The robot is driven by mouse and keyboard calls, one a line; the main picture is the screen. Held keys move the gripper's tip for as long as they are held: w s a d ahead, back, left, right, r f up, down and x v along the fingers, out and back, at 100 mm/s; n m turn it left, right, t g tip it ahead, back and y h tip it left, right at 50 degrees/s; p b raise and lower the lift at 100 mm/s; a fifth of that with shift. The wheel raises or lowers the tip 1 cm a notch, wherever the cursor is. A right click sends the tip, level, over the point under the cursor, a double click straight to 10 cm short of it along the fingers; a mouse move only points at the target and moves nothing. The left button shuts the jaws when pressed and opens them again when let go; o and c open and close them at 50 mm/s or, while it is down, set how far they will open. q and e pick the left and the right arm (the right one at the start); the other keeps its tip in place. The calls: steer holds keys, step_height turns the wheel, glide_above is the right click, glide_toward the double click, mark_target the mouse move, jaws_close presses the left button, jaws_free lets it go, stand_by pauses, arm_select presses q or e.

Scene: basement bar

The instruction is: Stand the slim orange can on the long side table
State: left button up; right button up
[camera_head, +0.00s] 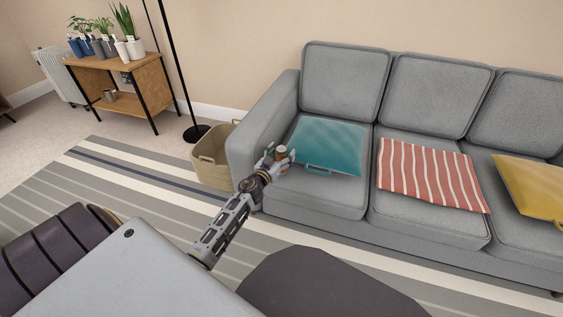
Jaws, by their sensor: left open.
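My left gripper (279,160) reaches out over the left seat of the grey sofa (262,110), by the left edge of the teal cushion. It is open. A small orange-brown thing with a pale top (281,151) shows between its fingertips and may be the slim orange can. Its lower part is hidden by the fingers, and I cannot tell whether they touch it. A wooden side table (120,68) with black legs stands at the back left, but I cannot tell whether it is the long one. My right gripper is not in view.
Potted plants (103,46) crowd the side table's top; a small metal cup (110,95) sits on its lower shelf. A woven basket (211,160) and a black floor lamp (196,132) stand left of the sofa. The striped rug (133,180) is clear between me and the side table.

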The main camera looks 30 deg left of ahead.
arm_select(q)
steer(key=shift+c, duration=0.5)
steer(key=c, duration=1.3)
steer(key=shift+r, duration=0.15)
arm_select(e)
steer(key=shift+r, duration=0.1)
arm_select(q)
steer(key=shift+r+p, duration=0.3)
steer(key=shift+p, duration=0.05)
step_height(320, 180, up, 8)
steer(key=p, duration=0.5)
steer(key=shift+r+p, duration=0.6)
steer(key=shift+p, duration=0.05)
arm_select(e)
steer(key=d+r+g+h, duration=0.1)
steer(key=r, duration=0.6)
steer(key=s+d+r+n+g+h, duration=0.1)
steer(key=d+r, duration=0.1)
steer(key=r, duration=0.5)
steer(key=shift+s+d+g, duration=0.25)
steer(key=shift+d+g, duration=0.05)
